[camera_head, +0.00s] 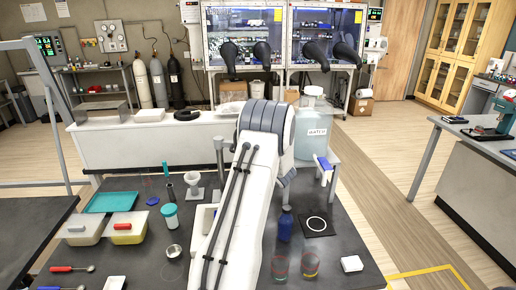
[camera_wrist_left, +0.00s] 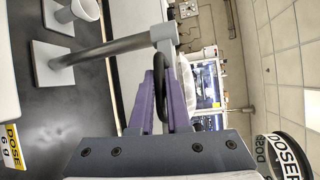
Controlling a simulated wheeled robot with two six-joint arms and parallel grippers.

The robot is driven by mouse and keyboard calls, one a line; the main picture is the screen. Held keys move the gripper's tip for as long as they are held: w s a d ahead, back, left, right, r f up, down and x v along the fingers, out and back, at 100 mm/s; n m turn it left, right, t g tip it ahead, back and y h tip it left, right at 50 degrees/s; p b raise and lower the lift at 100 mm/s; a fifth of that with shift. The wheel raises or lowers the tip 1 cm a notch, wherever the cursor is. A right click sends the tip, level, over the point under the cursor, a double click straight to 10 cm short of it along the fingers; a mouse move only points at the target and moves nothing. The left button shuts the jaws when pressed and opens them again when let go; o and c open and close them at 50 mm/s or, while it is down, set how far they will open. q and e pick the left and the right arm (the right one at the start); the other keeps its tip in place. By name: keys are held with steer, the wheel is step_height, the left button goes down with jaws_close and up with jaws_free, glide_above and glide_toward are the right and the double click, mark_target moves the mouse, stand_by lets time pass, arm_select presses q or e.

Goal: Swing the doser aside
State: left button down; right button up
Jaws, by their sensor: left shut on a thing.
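In the left wrist view, which is turned on its side, my left gripper (camera_wrist_left: 160,82) has its purple fingers shut on a black loop handle (camera_wrist_left: 161,105). The handle is by a grey bar at the top of a grey post (camera_wrist_left: 108,49), which stands on a square base plate. In the head view the grey post (camera_head: 219,158) shows just left of my white arm, which hides my left gripper and most of the doser. My right gripper is not in view.
The dark bench holds a funnel stand (camera_head: 193,187), a teal-lidded jar (camera_head: 170,216), a blue bottle (camera_head: 285,224), lidded tubs (camera_head: 126,229) and a teal tray (camera_head: 112,202). A large labelled jug (camera_head: 312,135) stands behind, right of my arm. Glove ports (camera_head: 317,52) are at the back.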

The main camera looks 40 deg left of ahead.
arm_select(q)
steer(key=shift+a+g, duration=0.2)
steer(key=shift+g, duration=0.1)
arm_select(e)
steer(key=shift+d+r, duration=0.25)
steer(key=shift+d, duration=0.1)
arm_select(q)
steer(key=c, duration=1.1)
jaws_free()
steer(key=shift+n, duration=0.3)
steer(key=shift+o, duration=1.1)
steer(key=shift+a, duration=0.1)
steer(key=shift+w+d, duration=0.1)
steer(key=shift+d, duration=0.1)
steer(key=b+v, duration=0.2)
steer(key=v, duration=0.8)
steer(key=shift+d+b, duration=0.2)
steer(key=shift+b, duration=0.2)
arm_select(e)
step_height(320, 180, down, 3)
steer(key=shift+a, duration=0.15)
arm_select(q)
steer(key=shift+f, duration=0.1)
